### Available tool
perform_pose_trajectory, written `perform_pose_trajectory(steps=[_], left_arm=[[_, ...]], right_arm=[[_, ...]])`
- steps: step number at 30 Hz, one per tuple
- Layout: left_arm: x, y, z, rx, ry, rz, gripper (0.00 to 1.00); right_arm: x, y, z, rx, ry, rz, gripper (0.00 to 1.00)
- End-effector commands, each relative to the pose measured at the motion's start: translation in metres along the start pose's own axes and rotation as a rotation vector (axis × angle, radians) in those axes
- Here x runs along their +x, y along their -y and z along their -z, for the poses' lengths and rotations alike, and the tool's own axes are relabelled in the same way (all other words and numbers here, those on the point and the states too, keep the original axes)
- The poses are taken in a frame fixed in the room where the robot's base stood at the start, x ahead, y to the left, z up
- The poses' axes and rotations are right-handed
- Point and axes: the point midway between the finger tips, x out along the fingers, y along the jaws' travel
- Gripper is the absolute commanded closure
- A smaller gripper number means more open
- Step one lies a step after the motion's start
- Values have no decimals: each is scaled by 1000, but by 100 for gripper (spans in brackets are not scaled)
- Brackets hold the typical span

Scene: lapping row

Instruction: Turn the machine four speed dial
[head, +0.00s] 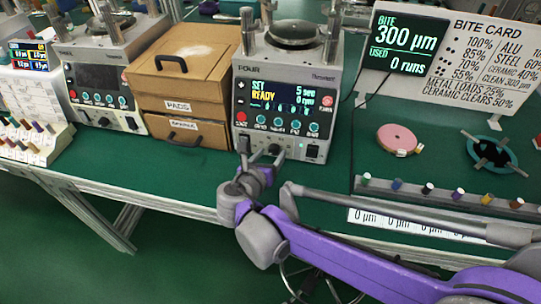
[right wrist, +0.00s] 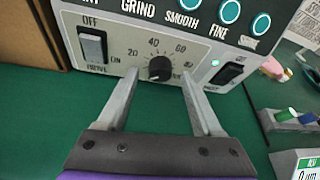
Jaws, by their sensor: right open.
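Machine four (head: 290,90) stands on the green bench, its screen reading SET 5 sec, READY 0 runm. Its black speed dial (right wrist: 160,68) sits low on the front panel, with a scale around it marked 20, 40, 60. In the head view the dial (head: 274,149) shows between my right gripper's fingertips. My right gripper (head: 262,157) is open, and in the right wrist view its fingers (right wrist: 161,88) stand to the left and right of the dial, apart from it. My left gripper is not in view.
An OFF rocker switch (right wrist: 92,45) is left of the dial and a black switch (right wrist: 230,73) right of it. A cardboard drawer box (head: 185,85) stands left of the machine. A pink disc (head: 396,138) lies to the right on the bench.

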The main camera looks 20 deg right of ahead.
Motion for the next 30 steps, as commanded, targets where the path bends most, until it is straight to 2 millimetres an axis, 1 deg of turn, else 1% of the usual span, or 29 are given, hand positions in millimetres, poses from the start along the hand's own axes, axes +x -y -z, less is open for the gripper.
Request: perform_pose_trajectory(steps=[1,3,11,12,14,15,17,21,23,30], left_arm=[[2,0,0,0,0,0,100],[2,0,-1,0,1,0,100],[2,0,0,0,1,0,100],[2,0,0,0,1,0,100],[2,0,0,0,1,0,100],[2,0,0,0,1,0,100],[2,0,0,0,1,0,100],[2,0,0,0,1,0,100],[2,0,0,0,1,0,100],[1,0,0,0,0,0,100]], right_arm=[[5,0,0,1,-1,3,33],[7,0,0,1,-1,2,33],[8,0,0,1,-1,0,33],[8,0,0,1,-1,0,36],[8,0,0,1,-1,0,47],[8,0,0,1,-1,0,54],[8,0,0,1,-1,0,65],[8,0,0,1,-1,0,90],[8,0,0,1,-1,0,100],[8,1,0,6,-1,-2,100]])
